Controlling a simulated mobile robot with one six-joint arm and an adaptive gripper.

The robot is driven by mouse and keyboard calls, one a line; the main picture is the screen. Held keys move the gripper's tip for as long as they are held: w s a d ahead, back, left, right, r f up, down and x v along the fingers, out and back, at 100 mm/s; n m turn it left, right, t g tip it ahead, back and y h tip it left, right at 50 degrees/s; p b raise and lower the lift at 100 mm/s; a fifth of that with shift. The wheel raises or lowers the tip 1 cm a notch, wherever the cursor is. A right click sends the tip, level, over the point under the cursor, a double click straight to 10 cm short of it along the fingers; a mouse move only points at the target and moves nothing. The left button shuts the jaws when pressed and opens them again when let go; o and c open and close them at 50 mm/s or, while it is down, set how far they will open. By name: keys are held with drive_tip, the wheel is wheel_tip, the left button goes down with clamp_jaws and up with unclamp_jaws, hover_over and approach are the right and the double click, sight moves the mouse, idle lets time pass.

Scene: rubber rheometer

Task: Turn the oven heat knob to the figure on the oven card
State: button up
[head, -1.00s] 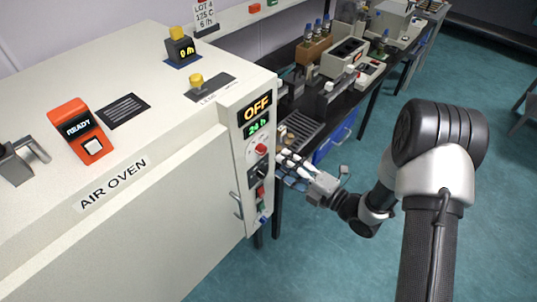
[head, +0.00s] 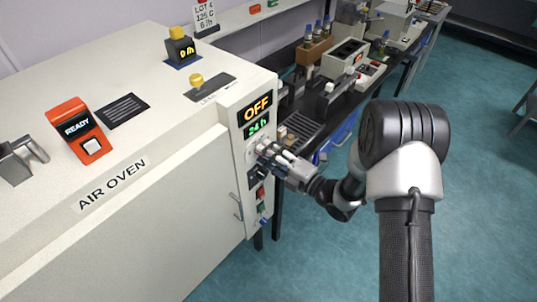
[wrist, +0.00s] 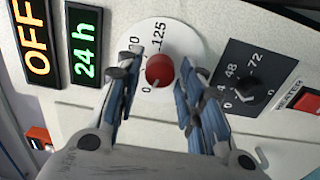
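The heat knob (wrist: 160,70) is a red round knob on a white dial with figures including 0 and 125. In the wrist view it lies between the two fingers of my gripper (wrist: 158,85), with a gap on each side. My gripper (head: 270,156) is open in front of the oven panel and hides the knob in the head view. The oven card (head: 205,14) stands at the back of the oven top and reads LOT 4, 125 C, 6 h. The oven display (head: 257,108) reads OFF, with 24 h in green below it.
A black timer dial (wrist: 245,88) with 48 and 72 sits beside the heat dial, and a red heater switch (wrist: 309,101) is past it. The oven handle (head: 237,206) juts out at lower left of the panel. A bench with instruments stands behind; the floor (head: 480,200) is clear.

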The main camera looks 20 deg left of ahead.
drive_tip(key=c, duration=0.7)
drive_tip(key=shift+m, duration=0.5)
drive_tip(key=shift+m+p, duration=0.85)
drive_tip(key=shift+m, duration=13.55)
